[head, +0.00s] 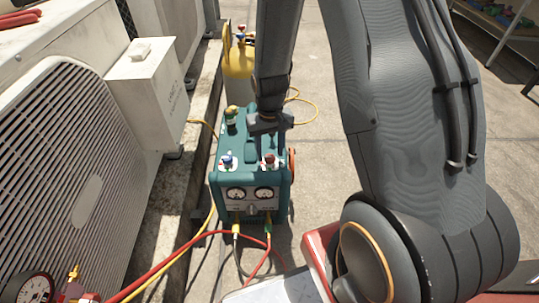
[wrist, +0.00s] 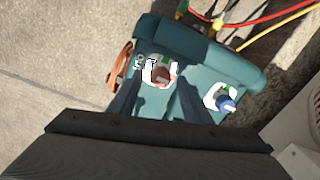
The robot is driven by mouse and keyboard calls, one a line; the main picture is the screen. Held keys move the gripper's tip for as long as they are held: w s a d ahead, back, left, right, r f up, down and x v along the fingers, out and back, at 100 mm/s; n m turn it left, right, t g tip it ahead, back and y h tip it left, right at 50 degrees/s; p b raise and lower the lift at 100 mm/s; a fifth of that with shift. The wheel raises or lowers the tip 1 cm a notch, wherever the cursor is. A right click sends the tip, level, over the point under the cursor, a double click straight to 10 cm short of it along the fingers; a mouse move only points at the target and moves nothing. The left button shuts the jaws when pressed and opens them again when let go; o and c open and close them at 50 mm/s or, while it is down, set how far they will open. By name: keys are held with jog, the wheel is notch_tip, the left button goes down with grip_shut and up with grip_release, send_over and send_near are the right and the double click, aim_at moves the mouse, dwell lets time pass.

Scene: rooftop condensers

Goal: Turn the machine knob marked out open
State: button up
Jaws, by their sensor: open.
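The teal machine (head: 243,180) stands on the ground and has two knobs on its top front. The red knob (head: 269,160) is on the right, with a white label around it; it also shows in the wrist view (wrist: 163,76). The blue knob (head: 227,160) is on the left; it also shows in the wrist view (wrist: 228,105). The knob markings are too small to read. My gripper (head: 269,145) is above the red knob, fingers pointing down. In the wrist view my gripper (wrist: 156,87) is open, with the red knob between its fingertips; contact cannot be told.
Gauges (head: 250,194) and red, yellow and black hoses (head: 185,250) are at the machine's front. A condenser unit (head: 70,150) is close on the left. Bare paving lies to the right.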

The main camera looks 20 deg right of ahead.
jog(key=shift+f, duration=0.65)
jog(key=c, duration=1)
jog(key=shift+c, duration=0.2)
